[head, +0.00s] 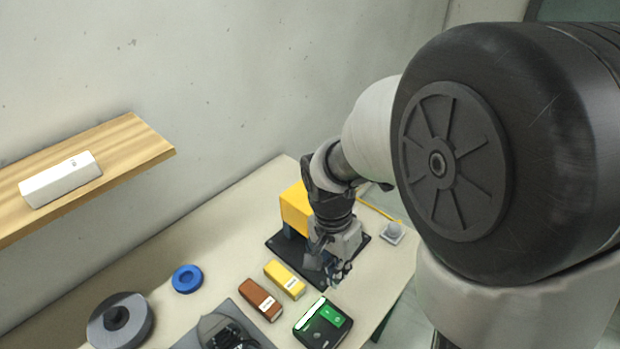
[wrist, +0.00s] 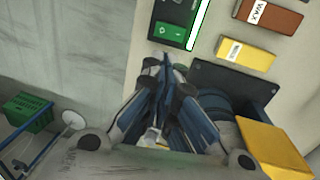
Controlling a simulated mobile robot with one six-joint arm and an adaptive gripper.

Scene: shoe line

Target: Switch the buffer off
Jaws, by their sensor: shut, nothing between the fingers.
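The buffer (head: 295,208) is a yellow-bodied machine on a dark base plate, partly hidden behind my arm in the head view. Its yellow housing (wrist: 272,150) and dark base also show at the right of the wrist view. A black switch box (head: 312,337) with a green panel and a bright white-green strip lies at the table's front. In the wrist view the box (wrist: 163,14) is at the top, its green panel (wrist: 171,31) just beyond my fingertips. My gripper (wrist: 166,62) is shut and empty; contact with the box cannot be told. In the head view my gripper (head: 340,277) is behind the box.
A yellow box (head: 284,279) and a brown box (head: 261,300) lie left of the switch box. A blue ring (head: 187,279) and grey disc (head: 101,328) are farther left. A shelf (head: 130,142) holds a white box. A green basket (wrist: 30,113) is beyond the table.

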